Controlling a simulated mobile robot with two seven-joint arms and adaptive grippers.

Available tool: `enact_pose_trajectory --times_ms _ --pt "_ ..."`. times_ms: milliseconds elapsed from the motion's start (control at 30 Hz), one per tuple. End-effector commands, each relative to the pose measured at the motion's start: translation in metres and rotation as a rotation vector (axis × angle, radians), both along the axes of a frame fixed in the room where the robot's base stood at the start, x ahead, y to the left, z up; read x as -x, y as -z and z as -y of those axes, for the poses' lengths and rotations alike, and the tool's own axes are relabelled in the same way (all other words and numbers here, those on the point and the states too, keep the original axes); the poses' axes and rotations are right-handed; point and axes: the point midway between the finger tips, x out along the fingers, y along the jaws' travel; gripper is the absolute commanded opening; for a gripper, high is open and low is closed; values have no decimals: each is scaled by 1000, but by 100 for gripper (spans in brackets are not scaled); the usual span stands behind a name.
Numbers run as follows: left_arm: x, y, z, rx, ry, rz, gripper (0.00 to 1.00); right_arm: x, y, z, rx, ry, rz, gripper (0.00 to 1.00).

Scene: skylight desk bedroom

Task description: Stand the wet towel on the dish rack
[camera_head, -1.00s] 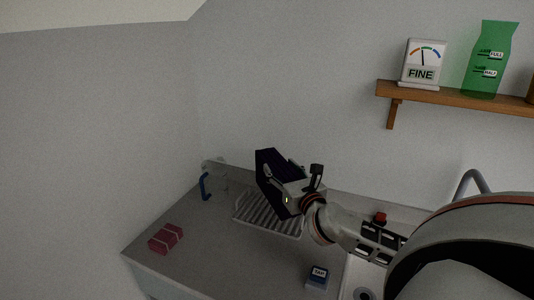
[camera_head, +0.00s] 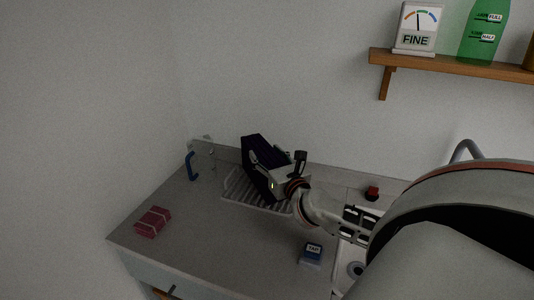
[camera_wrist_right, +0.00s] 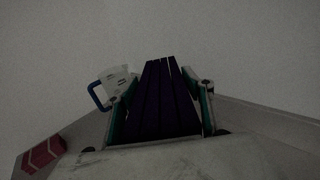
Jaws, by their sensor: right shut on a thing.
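The towel (camera_head: 257,154) is a dark purple, flat, folded piece, tilted above the dish rack in the head view. My right gripper (camera_head: 268,177) is shut on it. In the right wrist view the towel (camera_wrist_right: 160,100) stands between the two fingers, with its ridged face towards the camera. The dish rack (camera_head: 236,189) is a pale slatted tray on the counter at the back, partly hidden by the towel and my gripper. I cannot tell whether the towel's lower edge touches the slats. My left gripper is not in view.
A clear jug with a blue handle (camera_head: 191,166) stands left of the rack. A red bundle (camera_head: 153,222) lies at the counter's left front. A blue-labelled block (camera_head: 312,254) is near the sink edge. A red knob (camera_head: 372,193) is behind. A shelf (camera_head: 450,64) hangs above.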

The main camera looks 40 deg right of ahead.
Motion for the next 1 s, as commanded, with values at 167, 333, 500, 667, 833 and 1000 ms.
enact_pose_trajectory --times_ms 167,333,500,667,833,1000 --pt "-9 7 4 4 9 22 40 0 13 0 2 0 2 4" --pt "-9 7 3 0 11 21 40 0 13 0 2 0 2 4" --pt "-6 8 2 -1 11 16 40 0 12 0 2 0 2 4" --pt "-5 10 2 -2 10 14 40 0 13 0 2 0 2 4" --pt "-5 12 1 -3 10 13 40 0 16 0 1 0 1 4" --pt "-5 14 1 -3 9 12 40 0 20 0 1 0 1 4"
